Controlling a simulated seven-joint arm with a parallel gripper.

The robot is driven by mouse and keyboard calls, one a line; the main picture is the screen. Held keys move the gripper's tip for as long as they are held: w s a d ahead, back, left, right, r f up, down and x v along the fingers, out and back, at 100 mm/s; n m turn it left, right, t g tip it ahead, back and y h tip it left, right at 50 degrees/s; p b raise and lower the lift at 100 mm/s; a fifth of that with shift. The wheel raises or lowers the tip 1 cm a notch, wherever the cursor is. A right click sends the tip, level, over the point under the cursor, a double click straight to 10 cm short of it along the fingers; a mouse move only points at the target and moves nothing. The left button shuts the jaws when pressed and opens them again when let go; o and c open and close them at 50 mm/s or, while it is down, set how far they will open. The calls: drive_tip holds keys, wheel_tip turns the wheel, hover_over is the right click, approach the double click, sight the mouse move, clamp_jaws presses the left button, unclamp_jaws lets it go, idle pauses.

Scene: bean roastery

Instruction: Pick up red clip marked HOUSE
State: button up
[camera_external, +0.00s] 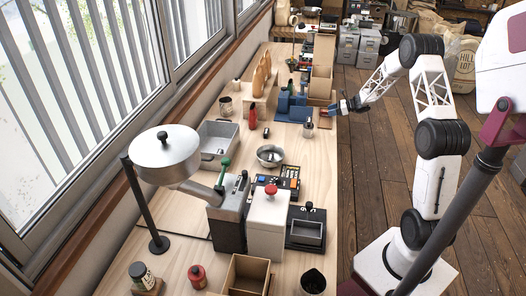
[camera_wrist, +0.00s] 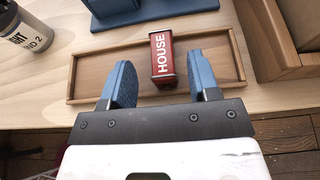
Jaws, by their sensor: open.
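The red clip marked HOUSE (camera_wrist: 161,52) is in a shallow wooden tray (camera_wrist: 100,64), near the tray's middle, its white lettering facing up toward the wrist camera. My gripper (camera_wrist: 160,68) is open, with one blue finger on each side of the clip. A gap shows between the clip and each finger, so it is not gripped. In the external view my gripper (camera_external: 340,107) is at the right edge of the long bench. The clip is too small there to make out clearly.
In the wrist view a blue stand (camera_wrist: 150,12) is behind the tray, a labelled jar (camera_wrist: 27,30) at left and a wooden box (camera_wrist: 275,65) at right. In the external view a metal bowl (camera_external: 270,154) and grinder machinery stand nearer on the bench.

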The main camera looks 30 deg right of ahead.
sight(325, 112)
drive_tip(key=shift+x, duration=1.9)
drive_tip(key=shift+d+f, duration=0.1)
drive_tip(key=c, duration=1)
wheel_tip(325, 112, up, 18)
